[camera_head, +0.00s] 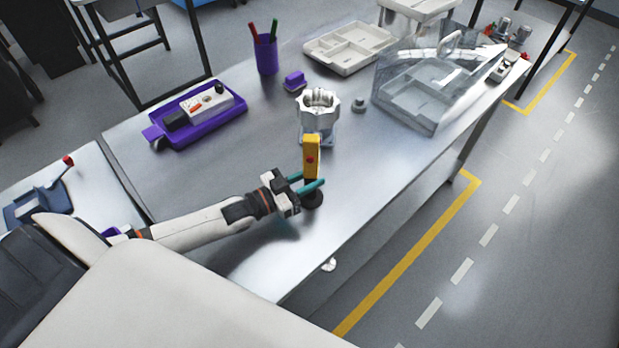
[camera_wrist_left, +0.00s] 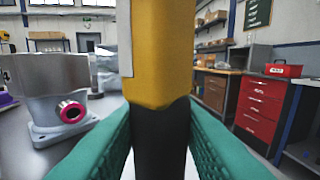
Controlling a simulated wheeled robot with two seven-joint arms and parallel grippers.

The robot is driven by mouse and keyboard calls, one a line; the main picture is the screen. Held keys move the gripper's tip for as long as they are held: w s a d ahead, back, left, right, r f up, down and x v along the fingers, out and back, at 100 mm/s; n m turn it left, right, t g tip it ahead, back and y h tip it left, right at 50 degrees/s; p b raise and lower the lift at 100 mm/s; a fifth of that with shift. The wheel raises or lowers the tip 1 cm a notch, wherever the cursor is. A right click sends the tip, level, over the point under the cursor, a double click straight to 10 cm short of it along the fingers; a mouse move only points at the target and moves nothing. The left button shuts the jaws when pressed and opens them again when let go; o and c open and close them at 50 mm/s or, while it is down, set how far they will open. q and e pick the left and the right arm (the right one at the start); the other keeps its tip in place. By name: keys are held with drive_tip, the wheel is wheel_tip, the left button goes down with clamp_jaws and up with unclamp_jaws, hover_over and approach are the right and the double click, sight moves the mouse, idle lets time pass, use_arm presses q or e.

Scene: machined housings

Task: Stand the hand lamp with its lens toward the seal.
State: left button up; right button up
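The hand lamp (camera_head: 312,152) is yellow with a red button and a round black foot. It stands upright near the table's front edge. My left gripper (camera_head: 308,183) has its teal fingers on both sides of the lamp's black lower part, and they appear closed on it. In the left wrist view the lamp (camera_wrist_left: 160,55) fills the middle, with a pale strip on its left edge; I cannot tell whether this is the lens. The silver housing (camera_head: 318,105) stands just behind the lamp. Its pink ring (camera_wrist_left: 72,112), perhaps the seal, shows in the left wrist view. My right gripper is not in view.
A purple tray (camera_head: 205,130) with a device lies to the left, and a purple pen cup (camera_head: 266,55) behind. A clear cover (camera_head: 425,95) stands right. The table's left middle is clear.

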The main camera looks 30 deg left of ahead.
use_arm(q)
drive_tip(key=o, duration=0.4)
drive_tip(key=shift+r, duration=0.1)
drive_tip(key=b+v, duration=0.1)
drive_tip(key=v, duration=0.5)
drive_tip(key=shift+s+a, duration=0.15)
drive_tip(key=shift+s, duration=0.15)
drive_tip(key=shift+s+a, duration=0.25)
drive_tip(key=shift+s, duration=0.1)
